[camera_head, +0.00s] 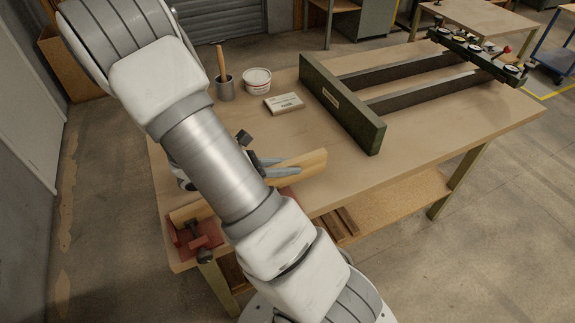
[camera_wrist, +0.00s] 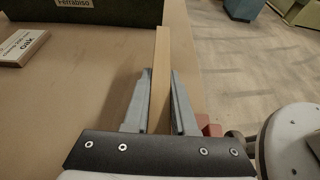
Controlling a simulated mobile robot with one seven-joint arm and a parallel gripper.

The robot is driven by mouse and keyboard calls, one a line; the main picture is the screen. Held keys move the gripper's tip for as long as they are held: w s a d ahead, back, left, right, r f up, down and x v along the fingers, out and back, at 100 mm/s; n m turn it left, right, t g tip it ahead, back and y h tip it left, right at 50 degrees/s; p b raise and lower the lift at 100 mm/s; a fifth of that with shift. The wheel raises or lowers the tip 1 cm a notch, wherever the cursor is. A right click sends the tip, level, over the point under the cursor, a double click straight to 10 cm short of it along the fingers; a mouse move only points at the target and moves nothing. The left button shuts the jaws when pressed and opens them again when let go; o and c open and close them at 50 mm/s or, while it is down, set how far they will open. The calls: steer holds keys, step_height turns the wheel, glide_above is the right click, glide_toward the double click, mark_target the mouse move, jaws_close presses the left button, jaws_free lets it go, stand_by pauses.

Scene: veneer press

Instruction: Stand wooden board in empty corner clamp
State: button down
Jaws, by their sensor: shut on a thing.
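A pale wooden board (camera_wrist: 161,75) stands on edge between the grey fingers of my gripper (camera_wrist: 159,74). My gripper is shut on it, and the board reaches forward past the fingertips. In the head view the board's end (camera_head: 310,163) shows to the right of my gripper (camera_head: 278,165), low over the table's front edge. A red corner clamp (camera_head: 205,240) with dark screws sits at the table's front left corner, with pale wood (camera_head: 190,211) at it.
The table (camera_head: 430,130) carries a long dark green frame (camera_head: 340,103) at the right. A small "Oak" sign (camera_head: 284,104), a white tub (camera_head: 257,80) and a grey cup (camera_head: 225,88) with a wooden handle stand behind. The table between board and frame is clear.

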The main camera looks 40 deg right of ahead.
steer(key=shift+f+b, duration=0.35)
steer(key=shift+f, duration=0.2)
stand_by(1.0)
steer(key=shift+c, duration=1.6)
jaws_free()
steer(key=shift+r+p, duration=3.55)
steer(key=shift+r, duration=0.45)
